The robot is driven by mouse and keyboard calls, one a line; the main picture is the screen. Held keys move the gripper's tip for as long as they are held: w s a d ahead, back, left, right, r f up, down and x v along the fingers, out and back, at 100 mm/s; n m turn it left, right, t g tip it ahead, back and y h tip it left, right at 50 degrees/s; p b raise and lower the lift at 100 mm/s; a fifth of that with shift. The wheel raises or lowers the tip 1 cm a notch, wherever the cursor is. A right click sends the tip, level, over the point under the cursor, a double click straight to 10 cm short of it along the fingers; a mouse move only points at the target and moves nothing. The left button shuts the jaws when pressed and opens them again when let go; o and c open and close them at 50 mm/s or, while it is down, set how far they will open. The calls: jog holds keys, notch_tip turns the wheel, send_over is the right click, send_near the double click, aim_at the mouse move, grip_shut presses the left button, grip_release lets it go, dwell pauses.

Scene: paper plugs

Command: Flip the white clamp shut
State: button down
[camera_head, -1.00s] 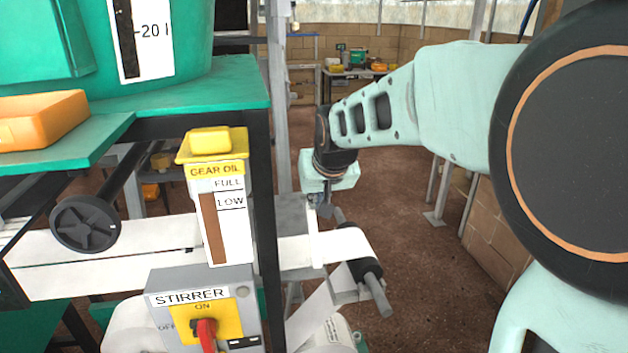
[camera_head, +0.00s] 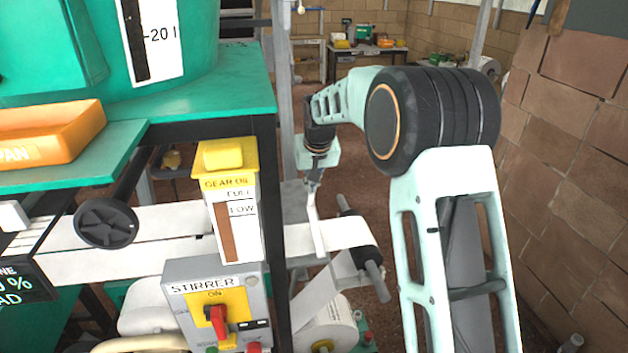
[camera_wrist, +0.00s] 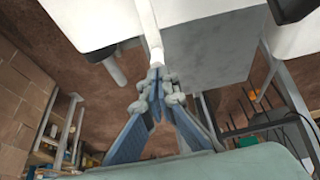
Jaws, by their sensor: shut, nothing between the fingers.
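The white clamp (camera_head: 315,222) is a thin white bar standing up, slightly tilted, over the white paper strip near the roller. In the wrist view the white bar (camera_wrist: 148,30) runs from the top edge down to my fingertips. My gripper (camera_head: 313,187) is at the upper end of the bar in the head view. In the wrist view my gripper (camera_wrist: 156,80) has its fingertips together, with nothing between them. The tips are at or very near the bar's end; I cannot tell if they touch. The clamp's base is partly hidden.
A dark roller (camera_head: 368,258) holds the paper strip (camera_head: 345,235) right of the clamp. The stirrer switch box (camera_head: 217,300) and gear oil gauge (camera_head: 232,205) stand to the left, beside a dark frame post. A brick wall (camera_head: 570,170) is at the right. Floor shows behind the roller.

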jog(key=shift+w+r+b+x, duration=0.1)
jog(key=shift+w+b+x, duration=0.2)
jog(key=shift+x, duration=0.85)
jog(key=shift+w+r+b+x, duration=0.15)
jog(key=shift+b+x, duration=0.2)
jog(key=shift+x, duration=0.85)
jog(key=shift+w+r+b+x, duration=0.1)
jog(key=shift+w+b+x, duration=0.2)
jog(key=shift+x, duration=0.85)
jog(key=shift+a+f, duration=0.1)
jog(key=shift+a, duration=0.05)
jog(key=v, duration=1.2)
jog(key=shift+s, duration=0.1)
